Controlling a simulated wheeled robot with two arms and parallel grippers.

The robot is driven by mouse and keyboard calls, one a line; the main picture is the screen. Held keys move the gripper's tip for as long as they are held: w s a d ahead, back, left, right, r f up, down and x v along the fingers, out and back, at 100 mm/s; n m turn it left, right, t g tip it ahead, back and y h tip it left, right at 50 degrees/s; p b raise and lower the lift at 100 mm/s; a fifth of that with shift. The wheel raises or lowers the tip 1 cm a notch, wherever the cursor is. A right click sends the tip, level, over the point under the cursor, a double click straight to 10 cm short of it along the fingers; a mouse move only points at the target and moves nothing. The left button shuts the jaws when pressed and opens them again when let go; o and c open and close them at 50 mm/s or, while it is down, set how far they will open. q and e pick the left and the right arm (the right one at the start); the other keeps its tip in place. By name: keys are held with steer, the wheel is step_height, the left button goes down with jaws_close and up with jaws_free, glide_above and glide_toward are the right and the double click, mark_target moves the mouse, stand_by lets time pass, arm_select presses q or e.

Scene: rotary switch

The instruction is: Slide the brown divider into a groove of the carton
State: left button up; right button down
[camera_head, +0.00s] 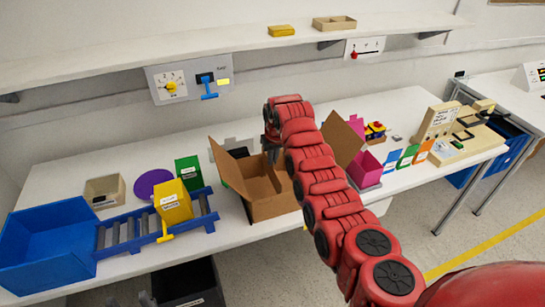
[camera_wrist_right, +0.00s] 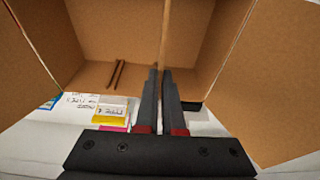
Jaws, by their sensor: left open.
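The open brown carton (camera_head: 275,208) stands on the white table, with its flaps spread; it also shows in the right wrist view (camera_wrist_right: 105,30). Two dark parallel strips (camera_wrist_right: 118,74), apparently a groove, show on its brown surface. The brown divider (camera_wrist_right: 165,32) appears as a thin, nearly edge-on panel rising from between my right gripper's fingers (camera_wrist_right: 162,100). The fingers are close together on it, at the carton. In the head view the right gripper (camera_head: 271,142) is above the carton's back side, partly hidden by my red arm. My left gripper is not in view.
Left of the carton are a green box (camera_head: 189,173), a yellow box (camera_head: 173,202), a blue roller rack (camera_head: 125,235) and a blue bin (camera_head: 45,250). A pink box (camera_head: 366,168) stands to its right. A shelf (camera_head: 200,50) runs above the table.

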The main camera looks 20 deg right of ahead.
mark_target(272, 172)
steer(key=shift+s+b+x, duration=0.25)
steer(key=shift+b+x, duration=0.2)
steer(key=shift+x, duration=0.6)
steer(key=shift+s+b+x, duration=0.25)
steer(key=shift+b+x, duration=0.25)
steer(key=shift+x, duration=0.55)
steer(key=shift+s+b+x, duration=0.25)
steer(key=shift+b+x, duration=0.2)
steer(key=shift+x, duration=0.6)
steer(key=shift+f, duration=0.15)
steer(key=c, duration=1)
jaws_free()
steer(key=shift+o, duration=0.2)
steer(key=shift+w+v, duration=0.15)
steer(key=shift+v, duration=0.45)
steer(key=shift+w+v, duration=0.15)
steer(key=shift+v, duration=0.4)
steer(key=shift+w+v, duration=0.2)
steer(key=shift+v, duration=0.75)
steer(key=shift+w+v, duration=0.2)
steer(key=shift+v, duration=0.75)
steer(key=shift+w+v, duration=0.2)
steer(key=shift+v, duration=0.75)
